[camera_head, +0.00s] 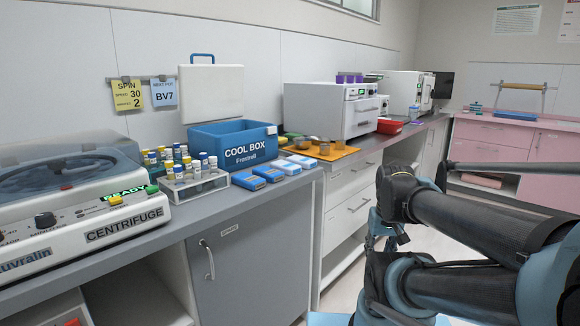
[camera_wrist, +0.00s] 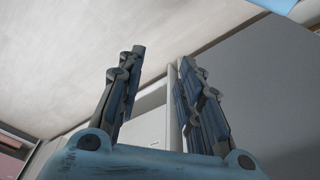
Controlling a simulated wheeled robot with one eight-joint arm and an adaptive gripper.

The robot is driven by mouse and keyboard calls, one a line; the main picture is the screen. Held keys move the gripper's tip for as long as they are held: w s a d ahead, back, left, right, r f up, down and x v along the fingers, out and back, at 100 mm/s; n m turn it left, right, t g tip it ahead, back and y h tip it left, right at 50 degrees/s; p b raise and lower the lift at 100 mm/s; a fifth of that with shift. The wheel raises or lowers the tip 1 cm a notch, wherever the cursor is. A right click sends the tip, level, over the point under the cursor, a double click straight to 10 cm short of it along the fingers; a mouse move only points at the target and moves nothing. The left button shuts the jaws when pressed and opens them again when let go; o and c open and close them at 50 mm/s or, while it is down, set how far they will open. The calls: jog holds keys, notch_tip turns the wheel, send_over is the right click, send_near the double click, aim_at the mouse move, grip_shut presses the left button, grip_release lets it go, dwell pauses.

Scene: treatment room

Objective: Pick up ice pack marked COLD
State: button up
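Several small flat packs lie on the grey counter in front of the cool box, in the head view. Two are mostly blue, a left blue pack (camera_head: 248,181) and a right blue pack (camera_head: 269,173). Two paler packs, one white and blue pack (camera_head: 285,166) and another (camera_head: 301,161), lie to their right. Their markings are too small to read, so I cannot tell which says COLD. My gripper (camera_wrist: 161,56) is open and empty in the wrist view, its fingers apart. It is off to the right of the counter, away from the packs.
The blue cool box (camera_head: 236,155) stands open behind the packs. A vial rack (camera_head: 193,187) and centrifuge (camera_head: 90,225) are to the left. An orange tray (camera_head: 336,154) with metal bowls and a white appliance (camera_head: 330,108) are to the right. Floor right of the counter is partly clear.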

aim_at(302, 159)
jog(key=shift+o, duration=0.6)
jog(key=shift+a, duration=0.1)
